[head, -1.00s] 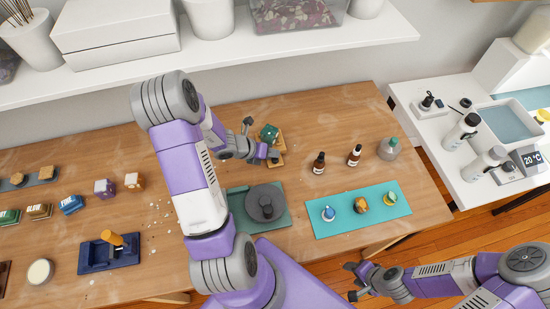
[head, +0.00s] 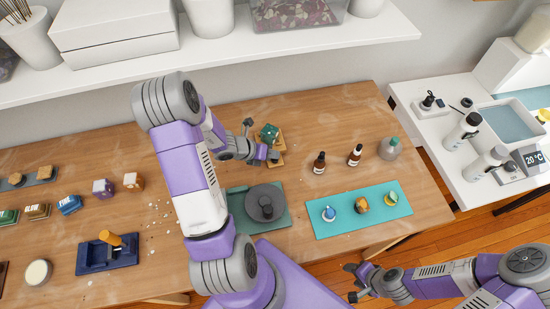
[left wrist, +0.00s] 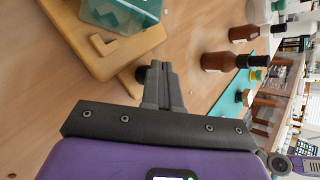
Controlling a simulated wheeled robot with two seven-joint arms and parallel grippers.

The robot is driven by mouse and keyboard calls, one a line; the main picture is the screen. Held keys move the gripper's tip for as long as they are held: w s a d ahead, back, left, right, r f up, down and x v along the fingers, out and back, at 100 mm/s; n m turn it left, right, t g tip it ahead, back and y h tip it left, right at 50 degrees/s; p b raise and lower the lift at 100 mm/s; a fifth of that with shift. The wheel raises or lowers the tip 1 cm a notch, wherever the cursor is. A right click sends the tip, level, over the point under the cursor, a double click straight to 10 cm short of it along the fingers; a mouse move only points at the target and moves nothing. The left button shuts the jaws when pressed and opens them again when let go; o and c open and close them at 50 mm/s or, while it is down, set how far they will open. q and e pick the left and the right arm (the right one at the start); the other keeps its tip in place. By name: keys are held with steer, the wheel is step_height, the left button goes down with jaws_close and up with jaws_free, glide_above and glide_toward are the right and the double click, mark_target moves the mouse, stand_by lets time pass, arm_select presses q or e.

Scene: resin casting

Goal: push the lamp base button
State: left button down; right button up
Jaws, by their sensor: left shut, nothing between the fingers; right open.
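The wooden lamp base (head: 279,158) lies at the back middle of the table, with a translucent teal block (head: 269,132) on it. A small dark round part, likely the button (left wrist: 141,74), sits at the base's near edge. My left gripper (head: 272,154) is shut and empty, its tips beside that dark part; I cannot tell whether they touch. It also shows in the left wrist view (left wrist: 158,66). My right gripper (head: 354,282) is open and empty off the table's front edge.
Two brown bottles (head: 319,163) and a grey bottle (head: 389,148) stand to the right. A teal mat (head: 335,226) holds small colored pieces. A dark round device (head: 262,204) on a green mat lies in front of the base. A white shelf (head: 240,55) runs behind.

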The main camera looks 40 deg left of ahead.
arm_select(q)
steer(key=shift+f+b, duration=0.85)
steer(key=shift+f, duration=0.1)
arm_select(e)
steer(key=shift+f, duration=0.9)
arm_select(q)
steer(key=shift+r, duration=0.1)
arm_select(e)
steer(key=shift+r, duration=0.1)
arm_select(q)
steer(key=shift+a+r+p, duration=0.15)
steer(key=shift+r+p, duration=0.35)
steer(key=shift+p, duration=0.15)
arm_select(e)
steer(key=shift+r, duration=0.55)
arm_select(q)
steer(key=shift+r, duration=0.15)
arm_select(e)
steer(key=shift+r, duration=0.15)
arm_select(q)
step_height(320, 180, up, 6)
steer(key=p, duration=0.6)
steer(key=shift+r, duration=0.25)
steer(key=shift+f, duration=0.1)
arm_select(e)
step_height(320, 180, up, 6)
steer(key=shift+f, duration=0.2)
steer(key=shift+c, duration=0.2)
jaws_close()
